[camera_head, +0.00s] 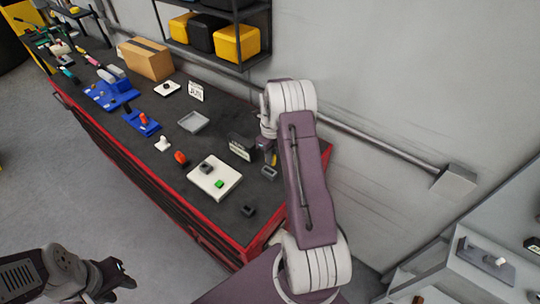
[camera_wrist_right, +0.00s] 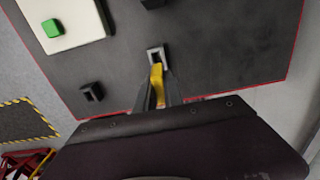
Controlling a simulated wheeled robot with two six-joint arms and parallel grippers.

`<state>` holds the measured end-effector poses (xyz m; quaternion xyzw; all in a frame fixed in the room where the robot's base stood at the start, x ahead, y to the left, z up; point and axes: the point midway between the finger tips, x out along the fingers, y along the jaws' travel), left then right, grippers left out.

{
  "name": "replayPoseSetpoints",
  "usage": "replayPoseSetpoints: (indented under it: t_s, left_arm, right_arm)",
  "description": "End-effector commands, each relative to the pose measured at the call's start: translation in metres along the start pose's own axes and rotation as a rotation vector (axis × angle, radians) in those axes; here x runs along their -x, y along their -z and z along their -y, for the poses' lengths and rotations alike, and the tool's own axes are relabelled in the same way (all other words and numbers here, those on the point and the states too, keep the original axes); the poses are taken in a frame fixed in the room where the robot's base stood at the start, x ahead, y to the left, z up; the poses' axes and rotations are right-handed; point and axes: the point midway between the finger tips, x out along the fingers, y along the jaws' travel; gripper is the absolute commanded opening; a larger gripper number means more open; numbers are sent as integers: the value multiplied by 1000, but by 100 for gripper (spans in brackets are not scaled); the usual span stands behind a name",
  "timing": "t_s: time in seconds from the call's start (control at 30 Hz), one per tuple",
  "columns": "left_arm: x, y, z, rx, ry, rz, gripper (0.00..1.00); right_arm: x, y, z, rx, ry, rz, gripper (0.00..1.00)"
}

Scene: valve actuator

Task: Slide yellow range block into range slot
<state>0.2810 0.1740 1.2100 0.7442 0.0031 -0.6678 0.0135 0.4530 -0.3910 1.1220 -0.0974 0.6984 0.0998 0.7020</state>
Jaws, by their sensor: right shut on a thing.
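The yellow range block (camera_wrist_right: 157,76) is between the fingers of my right gripper (camera_wrist_right: 158,92), which is shut on it. Its far end meets the near side of a small grey slotted holder (camera_wrist_right: 154,52) in the right wrist view; I cannot tell whether it is inside. In the head view the holder (camera_head: 269,172) sits near the bench's right end, and the yellow block (camera_head: 274,158) shows just above it beside my right arm. My right gripper is mostly hidden there. My left gripper (camera_head: 118,281) is low at the left, away from the bench; its fingers are unclear.
A white plate (camera_head: 226,190) with a green block (camera_head: 219,184) and a dark block lies left of the holder. A separate dark holder (camera_head: 248,211) stands near the bench's front edge. A dark box with a label (camera_head: 240,152), a grey tray (camera_head: 193,122) and blue fixtures stand farther back.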

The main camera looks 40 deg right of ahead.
Motion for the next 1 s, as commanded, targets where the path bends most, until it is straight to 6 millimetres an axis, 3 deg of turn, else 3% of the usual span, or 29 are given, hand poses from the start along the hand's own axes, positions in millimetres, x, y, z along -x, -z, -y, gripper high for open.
replayPoseSetpoints:
  t_s: [0.1, 0.33, 1.0]
  left_arm:
    - [-14, -2, 0, 0, 0, 0, 36]
    - [-28, -3, 1, 0, 0, 0, 36]
    - [-26, -3, 0, 0, 0, 0, 36]
  right_arm:
    - [-19, 0, 0, 1, 0, 0, 0]
    - [-40, 0, 0, 1, 0, 0, 0]
    - [-40, 0, 0, 1, 1, 1, 0]
